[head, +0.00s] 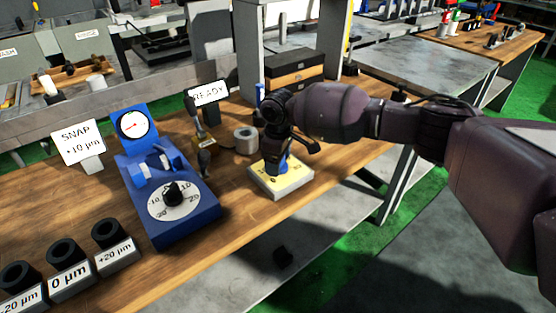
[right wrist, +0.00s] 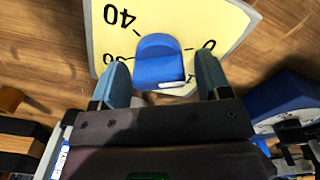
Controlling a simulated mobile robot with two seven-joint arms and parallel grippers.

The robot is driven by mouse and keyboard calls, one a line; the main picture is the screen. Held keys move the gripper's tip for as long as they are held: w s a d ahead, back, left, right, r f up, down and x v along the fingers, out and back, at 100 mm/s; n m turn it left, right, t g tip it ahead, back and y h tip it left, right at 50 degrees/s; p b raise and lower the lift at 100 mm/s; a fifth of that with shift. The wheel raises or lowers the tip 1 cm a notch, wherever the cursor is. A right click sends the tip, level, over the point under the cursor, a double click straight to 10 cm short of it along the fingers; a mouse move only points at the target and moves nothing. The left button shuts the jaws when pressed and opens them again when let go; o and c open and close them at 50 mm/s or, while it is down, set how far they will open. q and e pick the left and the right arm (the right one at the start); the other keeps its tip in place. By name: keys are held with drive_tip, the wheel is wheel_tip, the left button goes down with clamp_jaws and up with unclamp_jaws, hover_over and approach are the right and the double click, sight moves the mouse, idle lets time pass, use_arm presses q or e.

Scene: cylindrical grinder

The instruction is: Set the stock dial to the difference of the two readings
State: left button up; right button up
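The yellow dial plate (head: 284,181) lies on the wooden bench, below my right gripper (head: 277,158). In the right wrist view its face (right wrist: 185,20) shows a 40 and a 0, with other marks partly hidden. Its blue knob (right wrist: 158,62) stands between the two fingers of my right gripper (right wrist: 162,75), with a gap on each side. A blue gauge stand (head: 185,222) carries a round indicator (head: 133,125) with a red needle, too small to read. Its black knob (head: 173,193) sits on a white scale marked -20 to 20. A sign (head: 78,143) reads SNAP +10 µm. My left gripper is out of view.
Black rings on labelled blocks, -20 (head: 20,285), 0 (head: 68,265) and +20 µm (head: 112,245), stand at front left. A READY sign (head: 208,93), a metal ring (head: 245,140) and black boxes (head: 293,68) stand behind. The bench's front edge is close to the plate.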

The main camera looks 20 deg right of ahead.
drive_tip(key=c, duration=0.8)
drive_tip(key=shift+o, duration=0.2)
drive_tip(key=shift+r+m+p, duration=0.15)
drive_tip(key=shift+m+p, duration=0.35)
drive_tip(key=shift+r+m+p, duration=0.1)
drive_tip(key=shift+m+p, duration=0.5)
drive_tip(key=shift+p, duration=0.05)
drive_tip(key=shift+m+p, duration=0.8)
drive_tip(key=shift+m, duration=0.1)
drive_tip(key=m+p, duration=0.3)
drive_tip(key=shift+d+m, duration=0.1)
drive_tip(key=shift+m, duration=0.6)
use_arm(q)
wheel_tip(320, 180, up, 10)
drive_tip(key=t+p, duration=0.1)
drive_tip(key=p, duration=0.2)
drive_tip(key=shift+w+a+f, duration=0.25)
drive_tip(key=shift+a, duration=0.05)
use_arm(e)
drive_tip(key=shift+d+f+m, duration=0.1)
drive_tip(key=shift+f+m, duration=0.05)
drive_tip(key=shift+m, duration=0.75)
drive_tip(key=shift+d+f+m, duration=0.1)
drive_tip(key=shift+f+m, duration=0.05)
drive_tip(key=shift+m, duration=0.75)
